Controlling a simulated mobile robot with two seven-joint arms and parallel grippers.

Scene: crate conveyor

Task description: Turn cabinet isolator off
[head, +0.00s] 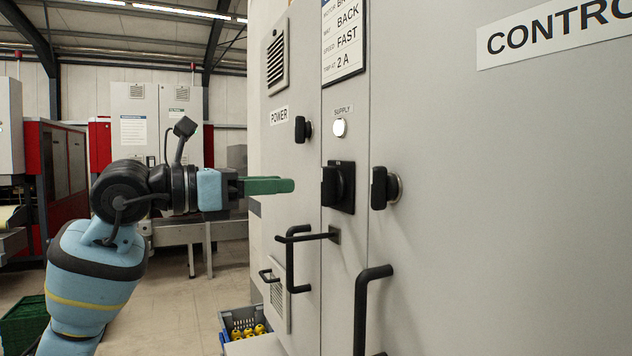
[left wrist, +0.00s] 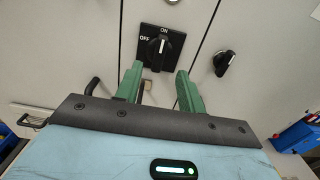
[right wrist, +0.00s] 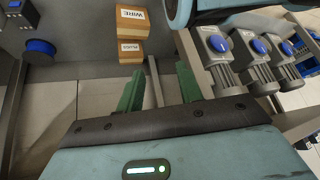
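The cabinet isolator (head: 338,186) is a black rotary handle on a black square plate on the grey cabinet, below a lit white SUPPLY lamp (head: 340,128). In the left wrist view the isolator (left wrist: 158,49) has ON marked at top and OFF at left; its handle stands roughly upright, toward ON. My left gripper (head: 270,186) points at the isolator from the left, at about its height, with a gap between. In the left wrist view its green fingers (left wrist: 160,75) are apart and empty, just below the handle. My right gripper (right wrist: 160,75) is open and empty, away from the cabinet front.
Black door latches (head: 300,129) (head: 380,188) flank the isolator. Black bar handles (head: 291,258) (head: 360,305) stick out below it. A crate with yellow items (head: 228,318) sits low beside the cabinet. The right wrist view shows motors (right wrist: 222,62), wooden boxes (right wrist: 132,22) and a blue spool (right wrist: 40,48).

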